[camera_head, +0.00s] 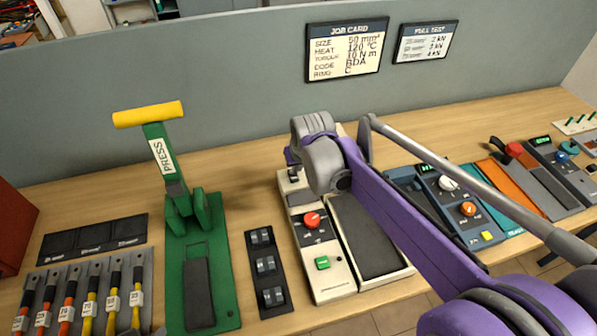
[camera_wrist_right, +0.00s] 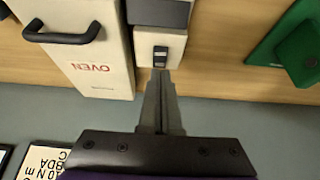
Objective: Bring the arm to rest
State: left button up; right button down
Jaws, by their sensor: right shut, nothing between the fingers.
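My right arm comes in from the lower right of the head view, purple and grey, and reaches over the bench. My right gripper (camera_head: 291,157) is mostly hidden behind its own wrist in that view. In the right wrist view the fingers of the right gripper (camera_wrist_right: 161,80) are together and empty. Their tips point at a pale housing with a black switch (camera_wrist_right: 160,56); I cannot tell whether they touch it. My left gripper is not in view.
A beige unit (camera_head: 322,275) with a red knob stands below the wrist. A green press (camera_head: 190,215) with a yellow handle is to its left. A white box marked OVEN (camera_wrist_right: 105,60) with a black handle shows in the wrist view. Grey wall (camera_head: 230,85) stands behind.

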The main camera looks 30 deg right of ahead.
jog(key=s+v, duration=0.1)
jog(key=v, duration=0.6)
